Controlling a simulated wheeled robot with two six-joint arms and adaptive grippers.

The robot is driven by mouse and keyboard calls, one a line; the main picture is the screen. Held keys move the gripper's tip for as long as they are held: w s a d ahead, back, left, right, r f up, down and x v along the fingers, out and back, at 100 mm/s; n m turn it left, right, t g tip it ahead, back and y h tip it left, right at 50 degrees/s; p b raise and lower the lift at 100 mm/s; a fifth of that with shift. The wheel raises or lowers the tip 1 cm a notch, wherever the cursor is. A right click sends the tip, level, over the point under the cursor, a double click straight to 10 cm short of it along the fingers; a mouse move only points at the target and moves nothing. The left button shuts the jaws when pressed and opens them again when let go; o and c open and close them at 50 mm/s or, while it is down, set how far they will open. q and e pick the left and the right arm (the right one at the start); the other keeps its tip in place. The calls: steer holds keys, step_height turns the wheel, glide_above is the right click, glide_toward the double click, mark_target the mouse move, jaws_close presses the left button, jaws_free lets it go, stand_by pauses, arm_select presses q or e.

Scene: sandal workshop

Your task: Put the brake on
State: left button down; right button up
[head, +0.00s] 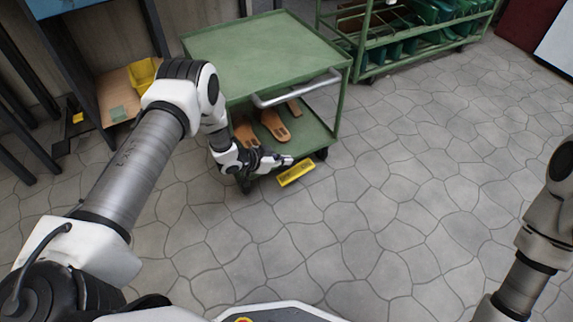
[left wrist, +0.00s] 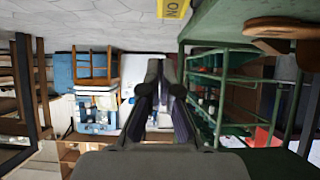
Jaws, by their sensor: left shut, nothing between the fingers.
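The green trolley (head: 255,48) stands on the stone floor with a silver push handle (head: 297,89). A yellow brake pedal (head: 296,173) juts out low at its near side, close to the floor. In the left wrist view the yellow pedal (left wrist: 173,9) shows at the top edge, with the letters "ON" on it upside down. My left gripper (head: 286,160) is shut and empty, just above and beside the pedal; I cannot tell whether it touches it. It also shows in the left wrist view (left wrist: 160,85). My right gripper is out of the picture.
Brown sandal soles (head: 274,125) lie on the trolley's lower shelf. A green rack (head: 412,45) with green items stands behind at the right. A wooden cabinet with a yellow bin (head: 143,73) is at the left. The floor (head: 420,180) to the right is clear.

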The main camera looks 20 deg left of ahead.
mark_target(310, 167)
arm_select(q)
steer(key=b+x, duration=0.2)
steer(key=x, duration=0.2)
steer(key=b+x, duration=0.2)
steer(key=x, duration=0.2)
steer(key=shift+s+a+f, duration=0.1)
steer(key=shift+f, duration=0.2)
steer(key=f+b, duration=0.2)
steer(key=f, duration=0.1)
steer(key=shift+w, duration=0.2)
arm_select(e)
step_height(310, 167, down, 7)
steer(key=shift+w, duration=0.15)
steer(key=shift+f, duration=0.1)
